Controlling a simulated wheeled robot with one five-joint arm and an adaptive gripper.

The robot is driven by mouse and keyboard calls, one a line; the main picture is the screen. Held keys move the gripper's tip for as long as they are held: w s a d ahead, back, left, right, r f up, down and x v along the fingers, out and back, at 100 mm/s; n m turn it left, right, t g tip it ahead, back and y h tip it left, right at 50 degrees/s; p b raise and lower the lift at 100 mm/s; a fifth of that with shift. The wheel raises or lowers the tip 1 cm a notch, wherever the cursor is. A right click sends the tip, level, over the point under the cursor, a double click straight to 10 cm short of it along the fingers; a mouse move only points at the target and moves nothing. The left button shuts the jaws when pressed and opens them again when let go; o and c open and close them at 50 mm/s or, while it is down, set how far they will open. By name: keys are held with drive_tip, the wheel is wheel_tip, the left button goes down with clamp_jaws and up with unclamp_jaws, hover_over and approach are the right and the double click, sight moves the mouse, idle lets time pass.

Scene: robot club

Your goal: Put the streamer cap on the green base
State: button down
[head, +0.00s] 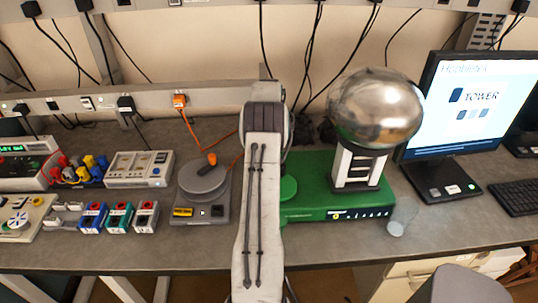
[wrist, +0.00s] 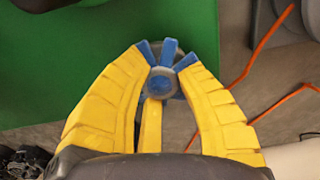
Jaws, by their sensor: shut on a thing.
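The green base (head: 315,180) is a long box on the bench with a white-and-black column and a large silver sphere on its right part. A round green disc (head: 288,189) shows at its left end, partly behind my arm. In the wrist view the green base (wrist: 120,60) fills the upper left. My arm hides gripper and cap in the head view.
A grey turntable device (head: 203,183) with an orange-tipped part stands left of my arm. An orange cable (wrist: 270,40) lies on the bench. A monitor (head: 470,100) is at the right.

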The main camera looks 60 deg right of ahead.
drive_tip(key=shift+f, duration=0.15)
drive_tip(key=c, duration=1)
unclamp_jaws()
